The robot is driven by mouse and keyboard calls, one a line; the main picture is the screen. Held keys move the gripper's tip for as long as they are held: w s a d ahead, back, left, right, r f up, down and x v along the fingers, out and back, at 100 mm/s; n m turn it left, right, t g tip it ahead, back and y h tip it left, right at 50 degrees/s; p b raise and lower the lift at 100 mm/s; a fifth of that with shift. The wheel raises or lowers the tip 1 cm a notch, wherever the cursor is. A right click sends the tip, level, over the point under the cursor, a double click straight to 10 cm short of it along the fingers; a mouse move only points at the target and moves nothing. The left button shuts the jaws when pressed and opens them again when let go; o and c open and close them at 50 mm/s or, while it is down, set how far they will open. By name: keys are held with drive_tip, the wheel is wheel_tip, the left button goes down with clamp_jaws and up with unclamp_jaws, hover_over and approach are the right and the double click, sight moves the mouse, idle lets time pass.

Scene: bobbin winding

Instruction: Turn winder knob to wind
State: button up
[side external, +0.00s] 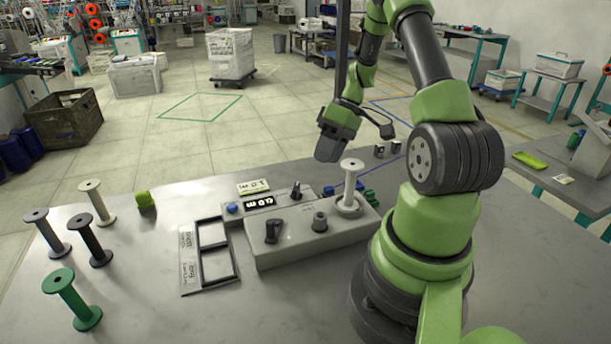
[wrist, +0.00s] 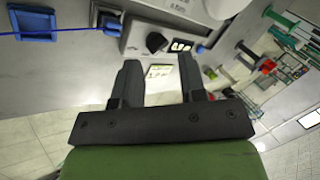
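The grey winder (side external: 315,240) sits on the table. A smaller black knob (side external: 296,191) is on the rear panel beside a lit display (side external: 259,203). A white bobbin (side external: 350,185) stands upright at the winder's right end. My gripper (side external: 358,143) is open and empty, above and behind the winder. In the wrist view its two fingers (wrist: 158,78) are apart, and a black knob (wrist: 155,42) shows beyond them, untouched. Which knob winds cannot be told.
Dark, cream and green bobbins (side external: 72,298) stand on the table's left side. A black-framed tray (side external: 214,250) lies left of the winder, with a green block (side external: 146,200) behind it.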

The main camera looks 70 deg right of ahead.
drive_tip(key=w+a+m+g+h, duration=0.1)
drive_tip(key=m+g, duration=0.1)
drive_tip(key=m, duration=0.1)
drive_tip(key=r+m+h, duration=0.2)
drive_tip(key=m+h, duration=0.2)
drive_tip(key=m, duration=0.7)
hover_over(296, 186)
drive_tip(key=shift+g, duration=0.3)
wheel_tip(296, 186, down, 10)
drive_tip(key=shift+f, duration=0.1)
